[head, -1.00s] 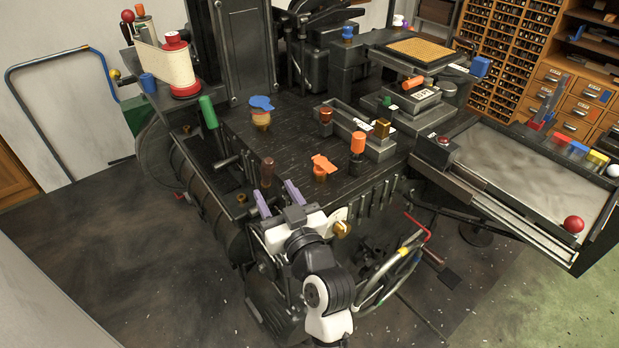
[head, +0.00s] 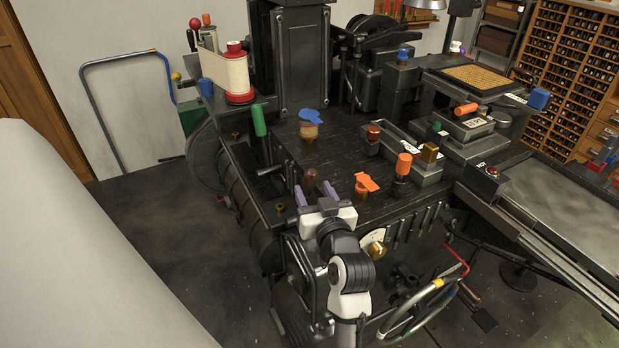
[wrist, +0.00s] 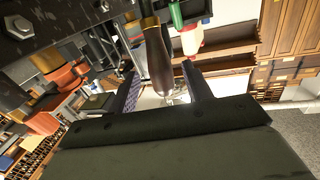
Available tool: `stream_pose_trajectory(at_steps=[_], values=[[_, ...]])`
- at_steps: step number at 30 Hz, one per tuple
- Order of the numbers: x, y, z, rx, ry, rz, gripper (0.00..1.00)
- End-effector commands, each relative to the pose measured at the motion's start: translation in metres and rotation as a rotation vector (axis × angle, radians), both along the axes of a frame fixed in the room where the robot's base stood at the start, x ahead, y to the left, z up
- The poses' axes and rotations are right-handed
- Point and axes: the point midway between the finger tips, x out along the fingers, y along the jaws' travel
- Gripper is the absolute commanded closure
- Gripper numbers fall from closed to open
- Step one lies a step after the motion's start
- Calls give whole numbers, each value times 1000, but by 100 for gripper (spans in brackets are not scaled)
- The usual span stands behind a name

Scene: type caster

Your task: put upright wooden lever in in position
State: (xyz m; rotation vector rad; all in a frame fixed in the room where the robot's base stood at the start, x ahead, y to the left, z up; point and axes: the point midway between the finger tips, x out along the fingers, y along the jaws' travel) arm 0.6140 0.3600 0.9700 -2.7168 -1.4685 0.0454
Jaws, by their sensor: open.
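The wooden lever (head: 310,182) is a dark brown handle that stands upright at the near left edge of the black machine top. It also shows in the wrist view as a brown handle with a brass collar (wrist: 157,60). My gripper (head: 315,194) is open, with its two purple-padded fingers on either side of the lever in the head view. In the wrist view my gripper (wrist: 163,88) has the handle's end between its fingers, with gaps visible. I cannot tell whether either finger touches it. The lever's lower part is partly hidden in the head view.
A green-handled lever (head: 259,120) stands to the left. An orange knob (head: 367,183), an orange-topped post (head: 403,165) and a blue-topped jar (head: 311,124) stand on the machine top. A wheel with a pale rim (head: 420,305) is at the front right.

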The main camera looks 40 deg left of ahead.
Motion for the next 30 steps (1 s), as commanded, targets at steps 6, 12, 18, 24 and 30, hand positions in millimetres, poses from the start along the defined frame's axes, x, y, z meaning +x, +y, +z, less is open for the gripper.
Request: stream_pose_trajectory(at_steps=[6, 12, 18, 24, 30], values=[[17, 27, 2, 0, 0, 1, 50], [22, 34, 0, 0, -1, 0, 50], [22, 34, 0, 1, -1, 0, 50], [22, 34, 0, 1, -1, 0, 73], [22, 34, 0, 1, -1, 0, 99]])
